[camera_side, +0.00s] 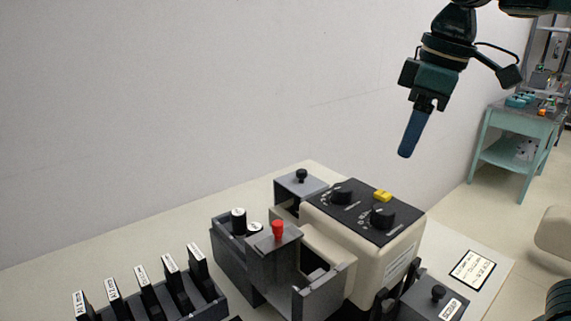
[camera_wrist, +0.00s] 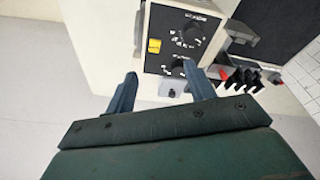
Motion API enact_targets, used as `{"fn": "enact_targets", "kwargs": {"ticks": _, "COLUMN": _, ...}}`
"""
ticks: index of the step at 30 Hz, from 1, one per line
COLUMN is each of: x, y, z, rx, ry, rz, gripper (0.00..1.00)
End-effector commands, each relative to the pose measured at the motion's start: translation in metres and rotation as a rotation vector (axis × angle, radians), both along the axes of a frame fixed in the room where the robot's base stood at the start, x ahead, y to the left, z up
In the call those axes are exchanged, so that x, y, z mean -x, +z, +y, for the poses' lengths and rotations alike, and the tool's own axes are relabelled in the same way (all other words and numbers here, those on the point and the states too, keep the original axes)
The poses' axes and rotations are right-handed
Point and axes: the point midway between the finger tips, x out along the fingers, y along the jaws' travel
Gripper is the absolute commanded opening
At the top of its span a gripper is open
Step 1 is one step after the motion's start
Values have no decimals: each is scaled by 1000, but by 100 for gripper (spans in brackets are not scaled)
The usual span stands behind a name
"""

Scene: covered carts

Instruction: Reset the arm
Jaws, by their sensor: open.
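My gripper (camera_side: 411,140) hangs in the air above and to the right of the beige device, pointing down and clear of everything. In the wrist view its two blue fingers (camera_wrist: 161,90) are spread apart with nothing held between them. The beige device (camera_side: 325,247) has a black top panel with two dark knobs and a yellow switch (camera_side: 383,195). The device also shows beyond the fingertips in the wrist view (camera_wrist: 154,22). In the side view one finger hides the other.
Grey covered carts with a red knob (camera_side: 278,230) and a black knob (camera_side: 301,176) stand around the device. A rack (camera_side: 205,300) with several labelled black pieces is at the front left. A label card (camera_side: 472,269) lies at right. The back left of the table is bare.

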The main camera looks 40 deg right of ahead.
Motion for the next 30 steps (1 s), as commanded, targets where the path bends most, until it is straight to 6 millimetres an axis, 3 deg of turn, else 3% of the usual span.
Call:
{"fn": "enact_targets", "kwargs": {"ticks": 18, "x": 92, "y": -91, "z": -39, "rx": -92, "ry": -340, "rz": -226, "gripper": 54}}
{"fn": "enact_targets", "kwargs": {"ticks": 24, "x": 105, "y": -109, "z": -43, "rx": -110, "ry": -390, "rz": -263, "gripper": 54}}
{"fn": "enact_targets", "kwargs": {"ticks": 30, "x": 107, "y": -113, "z": -44, "rx": -113, "ry": -401, "rz": -269, "gripper": 54}}
